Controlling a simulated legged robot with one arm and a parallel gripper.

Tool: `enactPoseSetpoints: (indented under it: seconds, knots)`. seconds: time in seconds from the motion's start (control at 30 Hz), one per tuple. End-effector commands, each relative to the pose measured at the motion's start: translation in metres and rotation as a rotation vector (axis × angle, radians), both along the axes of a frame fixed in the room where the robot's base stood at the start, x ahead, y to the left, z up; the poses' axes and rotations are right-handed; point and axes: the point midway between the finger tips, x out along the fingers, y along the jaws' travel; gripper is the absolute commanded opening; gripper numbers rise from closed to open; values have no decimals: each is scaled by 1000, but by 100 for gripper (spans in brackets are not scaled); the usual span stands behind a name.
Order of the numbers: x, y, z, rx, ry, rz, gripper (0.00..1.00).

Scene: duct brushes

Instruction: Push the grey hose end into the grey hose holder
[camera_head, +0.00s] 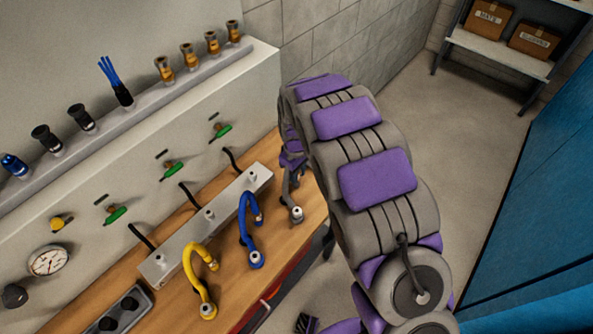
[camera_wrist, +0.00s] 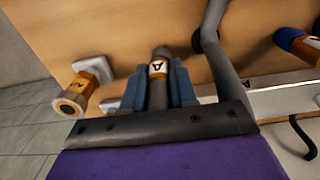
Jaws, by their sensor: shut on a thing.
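In the wrist view, the grey hose end (camera_wrist: 159,66), with a pale and orange band marked "A", stands between my gripper's two blue-grey fingers (camera_wrist: 156,88). My gripper is shut on it. The grey hose (camera_wrist: 220,68) runs beside the right finger. A short round fitting (camera_wrist: 75,102) with an orange band and an open grey mouth sits on a pale square plate to the left, apart from the hose end; it looks like the grey hose holder. In the head view, the grey hose (camera_head: 288,188) shows beside my arm, which hides my gripper. A small metal fitting (camera_head: 297,214) is below it.
The yellow hose (camera_head: 190,262) and blue hose (camera_head: 244,215) curve over the wooden bench (camera_head: 168,299) left of my arm. A pale metal strip (camera_head: 205,227) runs behind them. A blue fitting (camera_wrist: 296,42) shows at the wrist view's right. Open floor (camera_head: 462,150) lies right of my arm.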

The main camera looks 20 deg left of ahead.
Motion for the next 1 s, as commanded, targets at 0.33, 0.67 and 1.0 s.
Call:
enactPoseSetpoints:
  seconds: [0.33, 0.67, 1.0]
  knots:
    - [0, -3, -1, 3, 0, 0, 0]
    - [0, -1, -7, 1, 1, 0, 0]
    - [0, -1, -9, 2, -1, 0, 47]
